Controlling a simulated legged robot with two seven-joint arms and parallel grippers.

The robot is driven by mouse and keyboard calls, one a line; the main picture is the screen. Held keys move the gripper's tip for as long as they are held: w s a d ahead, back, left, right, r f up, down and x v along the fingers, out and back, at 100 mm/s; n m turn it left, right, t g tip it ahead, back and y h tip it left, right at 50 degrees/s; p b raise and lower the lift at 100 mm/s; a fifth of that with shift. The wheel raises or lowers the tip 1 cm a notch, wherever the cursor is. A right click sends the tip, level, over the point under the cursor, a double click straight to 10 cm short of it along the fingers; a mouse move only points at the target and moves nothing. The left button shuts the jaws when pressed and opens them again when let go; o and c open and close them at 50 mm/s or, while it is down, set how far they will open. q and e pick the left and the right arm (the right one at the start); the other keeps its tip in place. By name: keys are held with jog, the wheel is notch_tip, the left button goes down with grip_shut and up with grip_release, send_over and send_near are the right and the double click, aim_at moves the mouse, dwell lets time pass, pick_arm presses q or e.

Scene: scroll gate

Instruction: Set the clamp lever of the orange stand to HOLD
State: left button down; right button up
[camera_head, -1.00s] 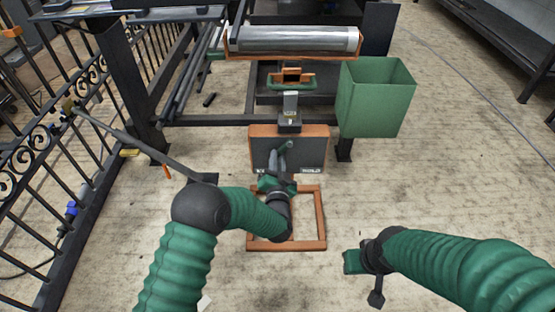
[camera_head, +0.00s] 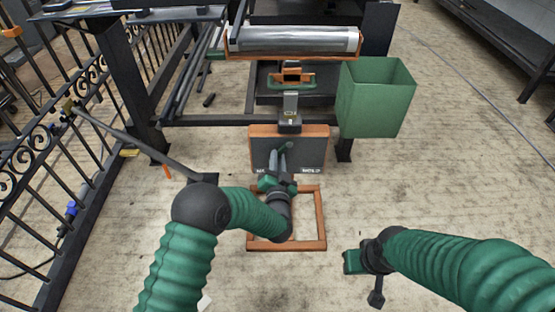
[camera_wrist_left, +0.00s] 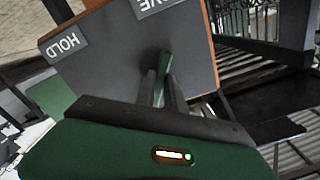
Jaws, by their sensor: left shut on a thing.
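The orange stand (camera_head: 320,134) has a dark upright panel and an orange open base frame on the floor. Its clamp lever (camera_wrist_left: 165,62) stands out from the middle of the panel. My left gripper (camera_head: 280,168) is in front of the panel, shut on the lever; the fingers (camera_wrist_left: 163,92) also show in the left wrist view. In that view a HOLD label (camera_wrist_left: 63,46) reads upside down at the left, and a second label (camera_wrist_left: 156,6) is partly cut off at the top. The lever points at neither label clearly. My right gripper (camera_head: 362,265) is low at the right, away from the stand; its jaws are unclear.
A green bin (camera_head: 375,105) stands to the right behind the stand. A roller in an orange cradle (camera_head: 290,55) is above and behind. A black scrollwork railing (camera_head: 75,130) runs along the left. The floor to the right is clear.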

pick_arm(q)
jog(key=shift+s+d+f, duration=0.1)
jog(key=shift+d+f, duration=0.1)
jog(key=d+n, duration=0.1)
jog(key=n, duration=0.1)
jog(key=d+n+p, duration=0.1)
jog(key=n, duration=0.1)
jog(key=d+f+n, duration=0.1)
jog(key=n, duration=0.2)
jog(key=shift+d+p, duration=0.3)
jog(key=n, duration=0.1)
jog(key=d+n, duration=0.1)
jog(key=shift+d+n+p, duration=0.25)
jog(key=shift+n+p, duration=0.05)
jog(key=shift+d+r+n+p, duration=0.25)
jog(key=shift+d+n, duration=0.3)
jog(key=shift+n, duration=0.5)
jog(key=shift+d+r+n+p, duration=0.2)
jog(key=shift+d+n, duration=0.3)
jog(key=shift+n, duration=0.55)
jog(key=c, duration=1.5)
grip_release()
jog(key=shift+r, duration=0.1)
jog(key=shift+o, duration=0.5)
jog(key=shift+r, duration=0.1)
